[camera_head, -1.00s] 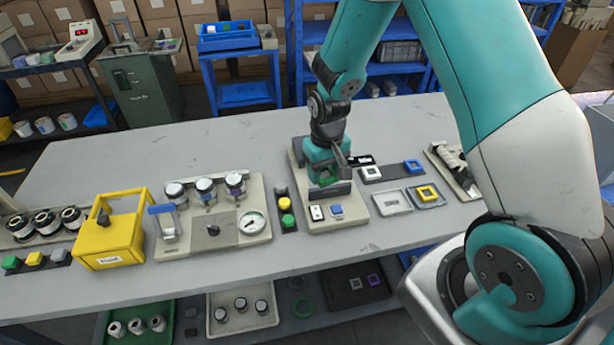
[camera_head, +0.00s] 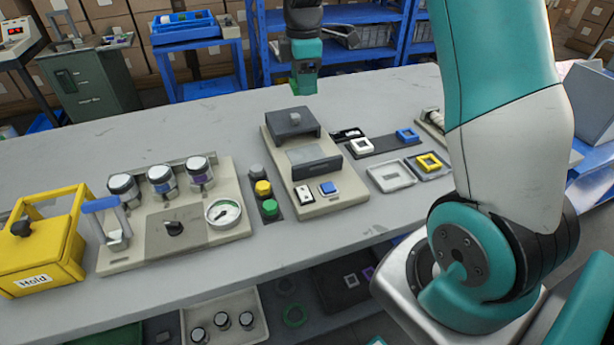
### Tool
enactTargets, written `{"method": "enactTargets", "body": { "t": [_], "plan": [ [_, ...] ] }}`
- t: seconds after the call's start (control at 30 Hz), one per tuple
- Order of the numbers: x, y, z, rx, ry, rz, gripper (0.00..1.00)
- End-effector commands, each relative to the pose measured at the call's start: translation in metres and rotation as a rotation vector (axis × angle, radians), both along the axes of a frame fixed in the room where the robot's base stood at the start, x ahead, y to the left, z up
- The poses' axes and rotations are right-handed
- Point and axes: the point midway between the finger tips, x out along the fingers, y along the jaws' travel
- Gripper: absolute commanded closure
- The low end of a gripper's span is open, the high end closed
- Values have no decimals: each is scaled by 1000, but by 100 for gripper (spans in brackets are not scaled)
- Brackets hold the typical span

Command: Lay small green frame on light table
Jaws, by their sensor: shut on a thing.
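My gripper (camera_head: 303,92) is raised above the far part of the bench, behind the beige machine. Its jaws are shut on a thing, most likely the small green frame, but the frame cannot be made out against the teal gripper. A pale square plate with a raised rim (camera_head: 391,176) lies on the bench right of the machine and looks empty. It may be the light table, though no label shows. The gripper is well behind and to the left of this plate.
The beige machine (camera_head: 345,202) has a dark block and a blue button. A white frame (camera_head: 362,146) and a blue frame (camera_head: 407,135) lie on a dark strip. A yellow frame (camera_head: 428,162) lies right of the plate. The bench's far left is clear.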

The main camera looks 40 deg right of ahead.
Motion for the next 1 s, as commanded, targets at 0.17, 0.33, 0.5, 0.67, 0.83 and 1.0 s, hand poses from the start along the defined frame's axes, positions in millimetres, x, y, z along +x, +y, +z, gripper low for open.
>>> {"method": "enactTargets", "body": {
  "t": [0.17, 0.33, 0.5, 0.67, 0.83, 1.0],
  "plan": [
    [-1, -9, 1, 0, 0, 119, 68],
    [-3, -10, -31, 3, 9, 132, 68],
    [-3, -9, -79, 2, 8, 130, 68],
    [-2, -9, -121, 1, 6, 130, 68],
    [-2, -9, -145, 1, 3, 129, 68],
    [-2, -9, -163, 1, 5, 129, 68]
  ]
}}
